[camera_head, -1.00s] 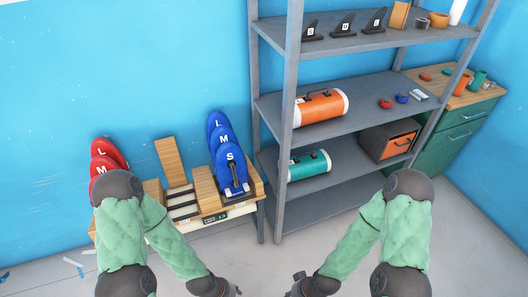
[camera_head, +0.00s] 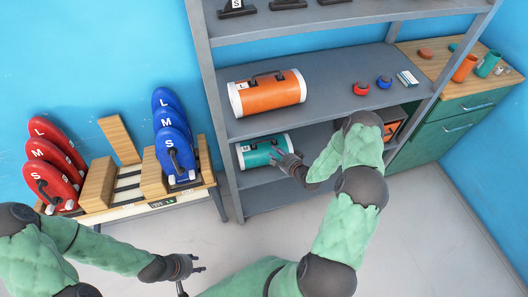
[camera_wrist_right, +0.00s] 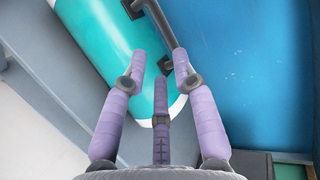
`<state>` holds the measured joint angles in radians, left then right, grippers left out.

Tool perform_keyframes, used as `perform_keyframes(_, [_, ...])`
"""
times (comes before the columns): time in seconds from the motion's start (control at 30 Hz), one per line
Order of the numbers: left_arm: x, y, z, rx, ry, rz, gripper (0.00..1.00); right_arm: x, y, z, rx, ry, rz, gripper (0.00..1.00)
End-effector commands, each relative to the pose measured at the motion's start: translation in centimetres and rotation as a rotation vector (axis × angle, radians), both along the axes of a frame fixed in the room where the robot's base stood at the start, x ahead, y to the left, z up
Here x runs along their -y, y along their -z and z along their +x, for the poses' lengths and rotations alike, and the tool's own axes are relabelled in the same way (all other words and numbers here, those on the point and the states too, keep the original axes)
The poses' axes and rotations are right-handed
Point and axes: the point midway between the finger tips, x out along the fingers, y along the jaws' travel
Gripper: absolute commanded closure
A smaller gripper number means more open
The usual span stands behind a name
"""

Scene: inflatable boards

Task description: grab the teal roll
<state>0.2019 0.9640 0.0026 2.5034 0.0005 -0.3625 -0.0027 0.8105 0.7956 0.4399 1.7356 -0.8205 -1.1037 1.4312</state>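The teal roll (camera_head: 254,152) with white ends and a dark handle lies on a lower shelf in the head view. My right gripper (camera_head: 283,160) is at its right end, with fingers spread. In the right wrist view, the teal roll (camera_wrist_right: 120,45) fills the upper middle, and its dark handle (camera_wrist_right: 164,24) runs down toward the gap between the right gripper's (camera_wrist_right: 160,72) open fingers. I cannot tell whether they touch it. My left gripper (camera_head: 192,275) is open and empty, low over the floor.
An orange roll (camera_head: 267,93) lies on the shelf above. The grey shelf rack's front post (camera_head: 207,105) stands left of the teal roll. An orange-fronted box (camera_head: 391,128) is to the right, partly hidden by my arm. Red boards (camera_head: 50,175) and blue boards (camera_head: 174,150) stand left.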

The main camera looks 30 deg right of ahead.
Motion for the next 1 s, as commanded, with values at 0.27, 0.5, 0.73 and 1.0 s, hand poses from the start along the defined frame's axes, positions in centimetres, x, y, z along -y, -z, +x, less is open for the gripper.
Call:
perform_keyframes(0.27, [0.0,1.0,0.0,0.001,-0.001,0.0,0.6,-0.1,1.0,2.8,0.009,0.003,0.008,0.71])
perform_keyframes(0.5, [0.0,1.7,0.0,0.0,-0.001,0.0,0.6,-0.2,1.8,5.3,0.007,0.005,0.009,0.71])
perform_keyframes(0.73, [0.0,2.8,0.0,0.0,-0.001,0.0,0.6,-0.2,2.6,7.1,0.008,0.003,0.008,0.71])
perform_keyframes(1.0, [0.0,4.0,0.0,0.0,-0.001,0.0,0.6,-0.3,3.6,10.1,0.006,0.004,0.009,0.71])
